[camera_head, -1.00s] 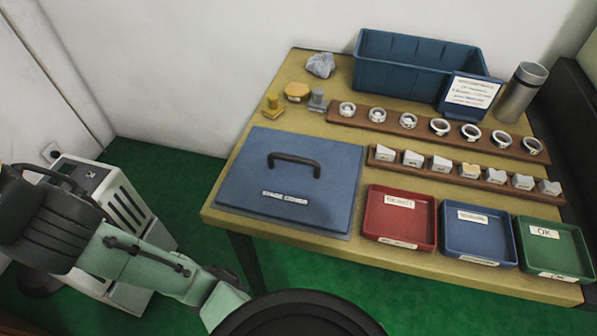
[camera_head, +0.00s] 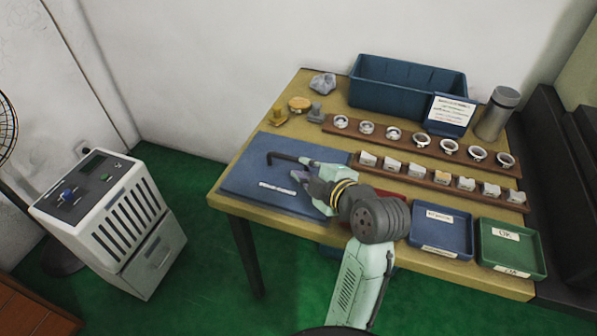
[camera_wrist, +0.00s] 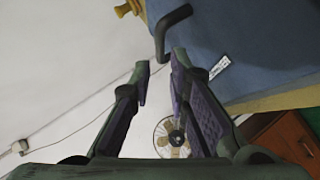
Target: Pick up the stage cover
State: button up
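The stage cover (camera_head: 245,180) is a flat blue panel with a white label and a dark bar handle (camera_head: 284,157). It lies on the left part of the table. My gripper (camera_head: 298,177) is over the cover's right part, close to the handle, whose right end it hides. In the wrist view the fingers are apart with nothing between them, and my gripper (camera_wrist: 161,64) is open. The handle (camera_wrist: 173,28) shows just beyond the fingertips, with the cover (camera_wrist: 235,40) to the right. I cannot see any contact with the handle.
My arm hides most of the red tray (camera_head: 390,193). A blue tray (camera_head: 441,229) and a green tray (camera_head: 511,249) are at the table's front right. Racks with rings (camera_head: 420,143) and blocks (camera_head: 440,182) lie behind. A large blue bin (camera_head: 408,84) is at the back.

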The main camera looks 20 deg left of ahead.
aim_at(289, 159)
jog(key=p+x, duration=0.1)
jog(key=x, duration=0.4)
jog(key=shift+a, duration=0.2)
jog(key=shift+p+x, duration=0.95)
jog(key=shift+x, duration=1.35)
jog(key=shift+f, duration=0.15)
grip_shut()
jog(key=shift+d, duration=0.1)
